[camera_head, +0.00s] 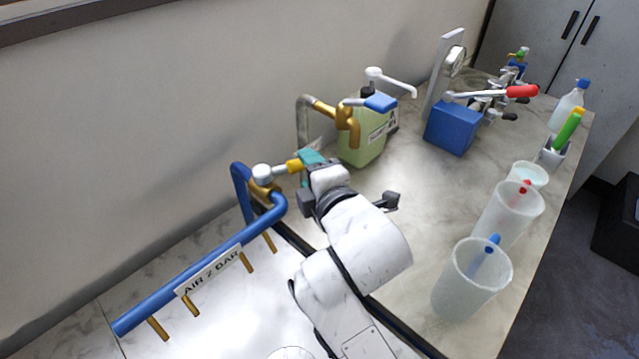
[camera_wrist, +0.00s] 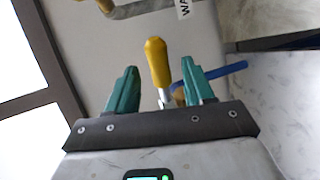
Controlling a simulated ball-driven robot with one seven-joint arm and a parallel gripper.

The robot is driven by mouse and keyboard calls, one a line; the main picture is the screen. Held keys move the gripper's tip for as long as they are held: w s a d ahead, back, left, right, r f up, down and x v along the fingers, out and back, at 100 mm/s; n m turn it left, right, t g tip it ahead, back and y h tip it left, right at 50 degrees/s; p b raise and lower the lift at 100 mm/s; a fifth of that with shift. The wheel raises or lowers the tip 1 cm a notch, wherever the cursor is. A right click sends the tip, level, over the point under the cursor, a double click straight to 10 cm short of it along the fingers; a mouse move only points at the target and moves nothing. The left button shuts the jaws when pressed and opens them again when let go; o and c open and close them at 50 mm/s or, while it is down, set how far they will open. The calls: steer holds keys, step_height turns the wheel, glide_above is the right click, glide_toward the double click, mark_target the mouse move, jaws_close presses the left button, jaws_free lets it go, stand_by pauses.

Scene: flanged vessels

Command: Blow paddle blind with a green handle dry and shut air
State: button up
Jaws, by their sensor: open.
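The green-handled paddle blind (camera_head: 567,131) appears to stand in a small white holder (camera_head: 551,155) at the right edge of the bench; its lower part is hidden. The blue air pipe (camera_head: 200,272), labelled "AIR 2 BAR", runs along the bench at left with several brass nozzles (camera_head: 246,262). Its valve has a yellow handle (camera_head: 294,166), also seen in the wrist view (camera_wrist: 157,62). My gripper (camera_head: 307,160) is at this handle. In the wrist view its teal fingers (camera_wrist: 160,82) are open, with the yellow handle between them and gaps on both sides.
A brass tap with a blue lever (camera_head: 379,102) and a green canister (camera_head: 362,140) stand behind. A blue box (camera_head: 453,128) is at the back. Translucent beakers (camera_head: 470,285) with red and blue handles line the right edge.

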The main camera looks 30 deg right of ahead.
steer(key=v, duration=0.5)
